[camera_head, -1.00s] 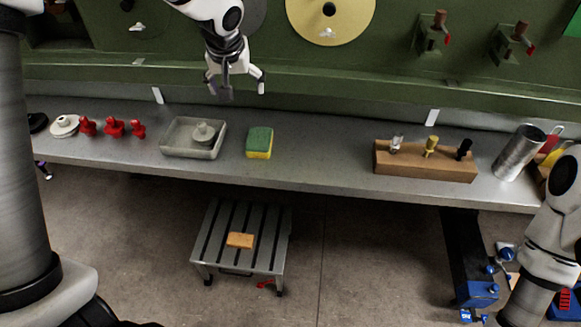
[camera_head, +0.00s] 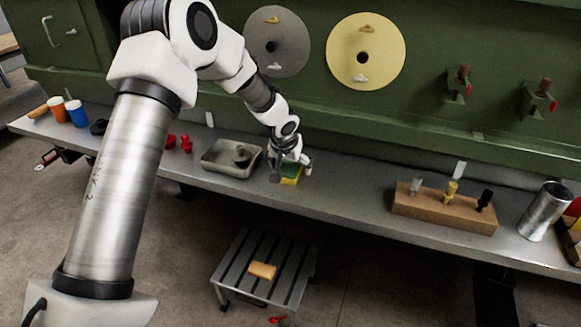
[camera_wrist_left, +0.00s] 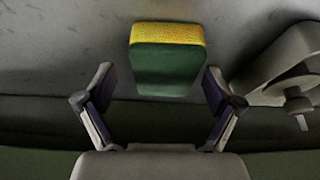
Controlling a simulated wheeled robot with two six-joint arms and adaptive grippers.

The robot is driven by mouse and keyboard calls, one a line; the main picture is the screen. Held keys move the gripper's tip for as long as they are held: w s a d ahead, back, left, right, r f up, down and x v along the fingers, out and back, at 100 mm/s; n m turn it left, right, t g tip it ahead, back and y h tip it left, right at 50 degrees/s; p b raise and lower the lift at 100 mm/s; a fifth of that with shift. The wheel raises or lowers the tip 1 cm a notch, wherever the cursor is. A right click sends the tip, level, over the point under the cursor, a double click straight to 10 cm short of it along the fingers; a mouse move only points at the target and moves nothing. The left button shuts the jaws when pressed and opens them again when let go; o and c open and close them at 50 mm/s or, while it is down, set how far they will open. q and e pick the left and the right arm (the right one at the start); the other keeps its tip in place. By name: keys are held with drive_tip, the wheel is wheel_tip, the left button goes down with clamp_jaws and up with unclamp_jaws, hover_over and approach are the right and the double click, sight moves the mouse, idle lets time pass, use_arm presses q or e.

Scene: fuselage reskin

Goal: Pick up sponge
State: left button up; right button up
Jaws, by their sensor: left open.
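The sponge (camera_head: 292,178) is green with a yellow layer and lies on the grey bench shelf, right of the tray. In the head view my left gripper (camera_head: 289,172) is at the sponge and partly covers it. In the left wrist view the sponge (camera_wrist_left: 167,66) shows its green face and yellow side. There my open left gripper (camera_wrist_left: 158,100) has one finger on each side, with the sponge just ahead of and partly between the fingertips. I see a gap on both sides, so it is not gripped. My right gripper is not in view.
A grey tray (camera_head: 222,168) with a knob-like part stands just left of the sponge; its edge shows in the wrist view (camera_wrist_left: 262,72). A wooden block (camera_head: 440,212) with several tools and a metal cylinder (camera_head: 545,210) stand farther right. A slatted stool (camera_head: 238,291) is below.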

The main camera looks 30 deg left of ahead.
sight(289, 166)
use_arm(q)
drive_tip(key=shift+w+a+f, duration=0.2)
drive_tip(key=shift+a+f, duration=0.15)
drive_tip(key=shift+f, duration=0.1)
drive_tip(key=shift+s+d+r, duration=0.15)
drive_tip(key=c, duration=0.8)
wheel_tip(289, 166, up, 10)
drive_tip(key=shift+f+b, duration=0.1)
drive_tip(key=shift+b, duration=0.5)
drive_tip(key=shift+o, duration=0.8)
drive_tip(key=c, duration=0.5)
